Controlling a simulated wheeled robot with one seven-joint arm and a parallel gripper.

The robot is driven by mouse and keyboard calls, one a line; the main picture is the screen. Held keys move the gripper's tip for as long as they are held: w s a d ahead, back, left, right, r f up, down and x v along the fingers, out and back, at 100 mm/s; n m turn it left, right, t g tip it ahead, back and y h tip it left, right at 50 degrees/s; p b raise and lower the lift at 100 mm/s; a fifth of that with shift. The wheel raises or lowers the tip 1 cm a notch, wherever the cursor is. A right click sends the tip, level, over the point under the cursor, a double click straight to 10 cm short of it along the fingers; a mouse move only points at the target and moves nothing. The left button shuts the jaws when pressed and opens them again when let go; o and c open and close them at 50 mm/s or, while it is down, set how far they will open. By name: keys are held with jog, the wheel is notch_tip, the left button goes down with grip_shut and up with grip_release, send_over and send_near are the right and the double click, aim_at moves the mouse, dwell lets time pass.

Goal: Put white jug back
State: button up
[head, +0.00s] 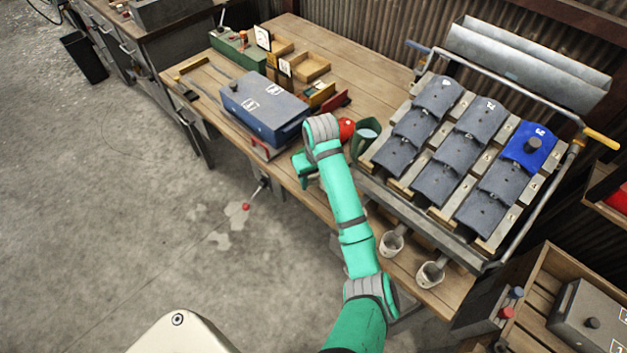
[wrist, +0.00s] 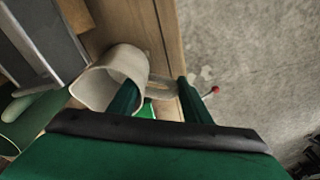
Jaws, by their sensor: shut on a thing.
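The white jug (wrist: 112,78) shows in the wrist view with its open mouth towards the camera and its handle on the right. My gripper (wrist: 157,92) is shut on it at the handle side, with one dark green finger overlapping the jug wall and the other right of the handle. In the head view my gripper (head: 305,167) is over the table's front edge, partly behind my arm, and the held jug is hidden there. A green jug (head: 361,142) stands just right of my wrist; a green jug (wrist: 22,125) also shows at left in the wrist view.
The hanger rack (head: 480,246) with grey pieces and one blue piece (head: 528,146) fills the table's right side. A blue box (head: 264,106) and a red round object (head: 346,129) are near my wrist.

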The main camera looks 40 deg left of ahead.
jog(key=shift+f, duration=0.3)
jog(key=shift+a+f, duration=0.1)
jog(key=shift+f, duration=0.05)
jog(key=o, duration=1.5)
jog(key=shift+o, duration=0.2)
notch_tip(320, 180, up, 12)
jog(key=d, duration=0.1)
jog(key=shift+s+d, duration=0.35)
jog(key=shift+s, duration=0.05)
jog(key=shift+w, duration=0.1)
